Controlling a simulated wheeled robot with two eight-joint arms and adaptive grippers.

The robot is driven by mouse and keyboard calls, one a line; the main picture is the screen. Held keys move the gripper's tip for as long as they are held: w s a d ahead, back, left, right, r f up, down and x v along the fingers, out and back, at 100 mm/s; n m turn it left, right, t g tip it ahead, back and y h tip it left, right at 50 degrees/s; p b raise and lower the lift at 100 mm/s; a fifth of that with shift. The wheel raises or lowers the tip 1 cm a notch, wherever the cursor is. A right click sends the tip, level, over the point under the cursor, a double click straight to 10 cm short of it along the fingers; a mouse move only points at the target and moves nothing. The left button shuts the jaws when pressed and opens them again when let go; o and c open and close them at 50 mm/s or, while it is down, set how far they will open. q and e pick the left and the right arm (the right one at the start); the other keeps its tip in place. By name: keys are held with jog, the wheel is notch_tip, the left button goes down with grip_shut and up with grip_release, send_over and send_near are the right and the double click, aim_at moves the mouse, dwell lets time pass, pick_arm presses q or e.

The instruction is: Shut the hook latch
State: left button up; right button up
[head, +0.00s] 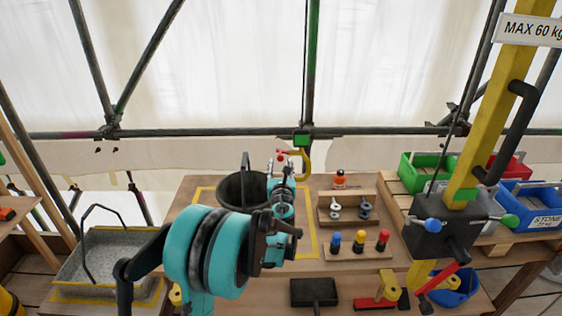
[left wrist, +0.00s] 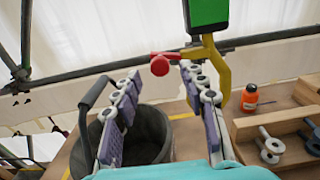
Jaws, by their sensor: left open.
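The yellow crane hook (head: 306,163) hangs under a green block (head: 301,140) above the back of the workbench. In the left wrist view the hook (left wrist: 224,78) curves down on the right, its lower end partly hidden by a finger. The red latch (head: 281,157) sticks out to the left from the hook's upper part. Its round red knob (left wrist: 160,66) shows between the fingertips. My left gripper (left wrist: 160,76) is open and empty, with its fingers on either side of the knob in the picture. I cannot tell whether they touch it. My right gripper is not in view.
A black bucket (head: 240,190) with an upright handle stands behind the left gripper. An orange bottle (head: 340,179) and a wooden tray of eye bolts (head: 331,218) lie to the right. A yellow crane post (head: 490,110) rises at right. Scaffold tubes cross the back.

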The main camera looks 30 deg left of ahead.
aim_at(281, 160)
pick_arm(q)
jog(key=x, duration=0.4)
grip_shut()
